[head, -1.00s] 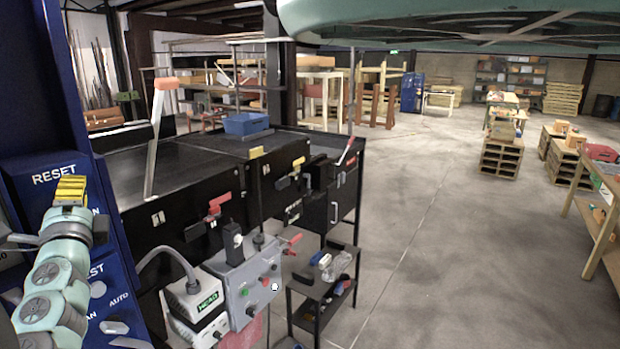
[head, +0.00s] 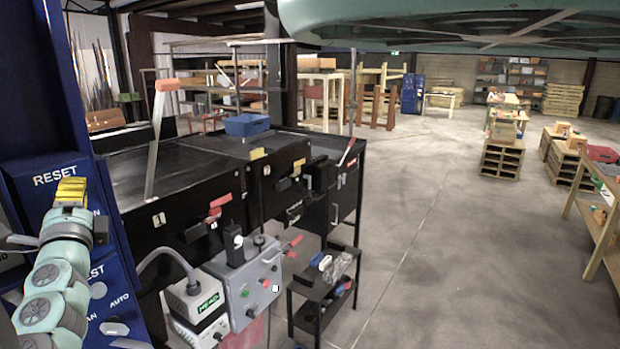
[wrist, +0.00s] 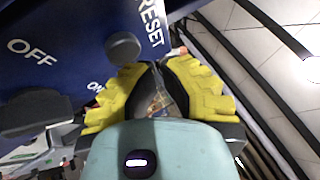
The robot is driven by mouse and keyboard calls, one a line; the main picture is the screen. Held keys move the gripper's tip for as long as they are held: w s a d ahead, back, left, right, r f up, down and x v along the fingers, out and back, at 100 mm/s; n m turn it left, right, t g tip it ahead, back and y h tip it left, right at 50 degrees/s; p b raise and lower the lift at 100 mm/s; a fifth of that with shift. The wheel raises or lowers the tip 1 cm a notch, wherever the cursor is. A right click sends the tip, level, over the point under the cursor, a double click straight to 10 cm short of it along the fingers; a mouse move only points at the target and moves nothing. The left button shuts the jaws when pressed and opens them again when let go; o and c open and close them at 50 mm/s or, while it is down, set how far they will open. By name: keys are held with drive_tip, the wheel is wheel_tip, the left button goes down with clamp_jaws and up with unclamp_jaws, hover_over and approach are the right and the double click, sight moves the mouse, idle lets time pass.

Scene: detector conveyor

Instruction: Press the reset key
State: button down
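The reset key is a round dark grey button (wrist: 123,47) on a blue panel, beside the white RESET lettering (wrist: 151,22) in the wrist view. In the head view the RESET lettering (head: 55,175) shows on the blue panel (head: 30,195) at left; the key itself seems hidden behind my gripper. My gripper (head: 71,190) has yellow ridged fingers and stands in front of the panel, just under the lettering. In the wrist view its fingertips (wrist: 158,66) come together, with nothing visible held, and lie just right of and below the key. I see no clear contact with it.
Other panel controls are a dark knob (wrist: 38,112) near OFF and a round button (head: 98,289) near TEST. A black conveyor housing (head: 185,205), a grey control box (head: 250,290) and a black cart (head: 320,300) stand to the right.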

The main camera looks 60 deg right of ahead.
drive_tip(key=shift+w+d, duration=0.1)
drive_tip(key=shift+w+d, duration=0.1)
drive_tip(key=shift+w, duration=0.1)
drive_tip(key=shift+w+b, duration=0.4)
drive_tip(key=shift+w, duration=0.2)
idle(0.8)
drive_tip(key=shift+s, duration=0.5)
drive_tip(key=shift+s+a, duration=0.2)
drive_tip(key=shift+s, duration=0.2)
drive_tip(key=shift+s, duration=0.15)
drive_tip(key=shift+s+d, duration=0.1)
drive_tip(key=shift+s, duration=2.3)
